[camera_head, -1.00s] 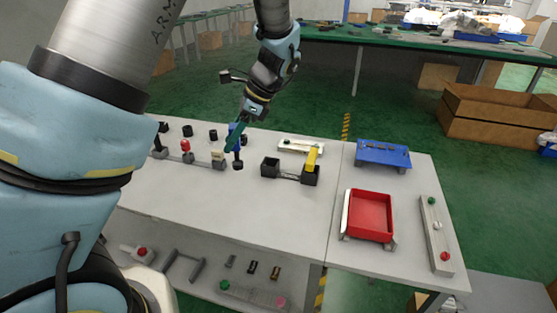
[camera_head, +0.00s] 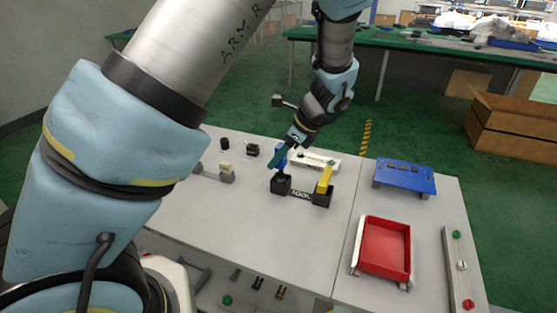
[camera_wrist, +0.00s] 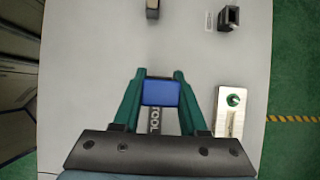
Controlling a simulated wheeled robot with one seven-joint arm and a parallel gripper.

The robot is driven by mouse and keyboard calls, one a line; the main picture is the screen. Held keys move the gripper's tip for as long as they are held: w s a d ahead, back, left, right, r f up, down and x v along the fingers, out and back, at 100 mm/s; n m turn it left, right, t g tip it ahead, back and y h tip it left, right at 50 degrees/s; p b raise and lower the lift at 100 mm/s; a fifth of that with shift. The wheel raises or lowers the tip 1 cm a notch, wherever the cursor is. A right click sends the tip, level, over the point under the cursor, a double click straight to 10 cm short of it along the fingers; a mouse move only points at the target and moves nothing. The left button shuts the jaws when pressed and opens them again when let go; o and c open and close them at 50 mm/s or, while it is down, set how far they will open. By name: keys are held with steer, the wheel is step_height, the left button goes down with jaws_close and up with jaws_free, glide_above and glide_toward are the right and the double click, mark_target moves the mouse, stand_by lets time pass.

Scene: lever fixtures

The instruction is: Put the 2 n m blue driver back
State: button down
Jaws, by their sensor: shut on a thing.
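My gripper (camera_head: 278,157) is shut on the blue driver (camera_wrist: 160,92), whose blue top shows between the two green fingers in the wrist view. In the head view the driver hangs over the left cup of the black tool holder (camera_head: 301,193). Its lower end is at or just above that cup; I cannot tell whether it is inside. The yellow driver (camera_head: 325,180) stands in the holder's right cup. The holder's "TOOL" label (camera_wrist: 155,118) shows below the driver in the wrist view.
A white fixture with a green knob (camera_wrist: 232,100) lies close to the right of my gripper. A blue stand (camera_head: 404,177) and a red tray (camera_head: 384,246) are further right. A long button panel (camera_head: 459,270) lines the right edge.

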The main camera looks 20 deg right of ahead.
steer(key=shift+f, duration=0.9)
steer(key=shift+f, duration=0.1)
steer(key=shift+c, duration=2.2)
jaws_free()
steer(key=b+v, duration=0.2)
steer(key=v, duration=1)
steer(key=a+f+n+g+h, duration=0.2)
steer(key=a+n+h, duration=0.2)
steer(key=a+n, duration=2.1)
steer(key=a, duration=0.9)
steer(key=shift+n+g+h, duration=0.3)
steer(key=shift+h, duration=0.1)
